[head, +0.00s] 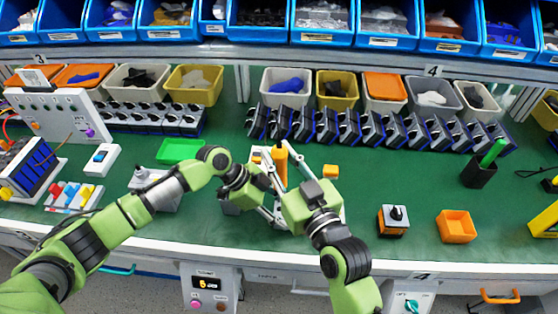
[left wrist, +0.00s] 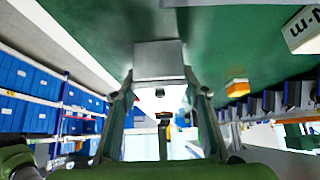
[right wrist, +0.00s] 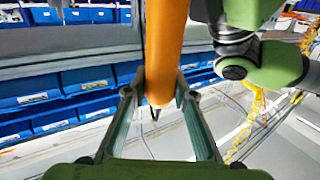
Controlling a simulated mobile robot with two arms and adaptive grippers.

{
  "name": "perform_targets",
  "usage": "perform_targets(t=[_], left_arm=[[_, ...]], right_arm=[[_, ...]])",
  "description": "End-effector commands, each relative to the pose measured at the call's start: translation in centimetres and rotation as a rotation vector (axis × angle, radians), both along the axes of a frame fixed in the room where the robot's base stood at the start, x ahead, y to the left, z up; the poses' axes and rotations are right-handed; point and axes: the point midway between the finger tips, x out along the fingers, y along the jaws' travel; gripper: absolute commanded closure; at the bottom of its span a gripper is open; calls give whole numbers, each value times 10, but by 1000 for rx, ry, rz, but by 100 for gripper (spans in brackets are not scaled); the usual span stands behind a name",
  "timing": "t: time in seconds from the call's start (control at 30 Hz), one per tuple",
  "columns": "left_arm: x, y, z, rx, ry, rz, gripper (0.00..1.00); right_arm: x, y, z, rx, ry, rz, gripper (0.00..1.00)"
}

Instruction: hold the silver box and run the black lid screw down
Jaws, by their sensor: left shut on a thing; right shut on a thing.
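The silver box (left wrist: 158,60) shows between the fingertips of my left gripper (left wrist: 160,80) in the left wrist view, above the green bench top. My left gripper is shut on it; in the head view the box is mostly hidden behind my arms. My right gripper (right wrist: 160,95) is shut on a tool with an orange handle (right wrist: 165,45). The orange handle also shows upright in the head view (head: 281,158), close beside my left gripper. The black lid and its screw are hidden, so I cannot tell whether the tool touches the screw.
A switch with a black knob (head: 394,221) and an orange tray (head: 457,227) stand on the right of the green bench. A green tray (head: 180,151) lies behind my left arm. A black cup (head: 479,173) is further right. Switch rows and bins line the back.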

Motion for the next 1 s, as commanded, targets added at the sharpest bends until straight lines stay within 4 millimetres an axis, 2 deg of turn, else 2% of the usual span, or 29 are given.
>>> perform_targets(t=[0.13, 0.43, 0.47, 0.5, 0.53, 0.87, 1.0], left_arm=[[1, -1, 1, -3, -1, 0, 97], [1, -1, 2, -3, -1, 0, 97], [1, -1, 2, -3, -2, 0, 54], [1, -1, 2, -3, -1, 0, 43], [1, -1, 1, -3, -1, 0, 39], [0, 0, 1, -1, -1, 1, 39], [1, 7, 10, -2, -3, 1, 39]], right_arm=[[0, 0, 11, 4, -6, -2, 100], [0, 0, 13, 3, -5, -2, 100], [0, 0, 13, 3, -5, -2, 100], [0, 0, 13, 3, -5, -2, 100], [0, 0, 13, 3, -5, -2, 100], [0, 0, 13, 3, -5, -2, 100], [0, 0, 13, 3, -5, -2, 100]])
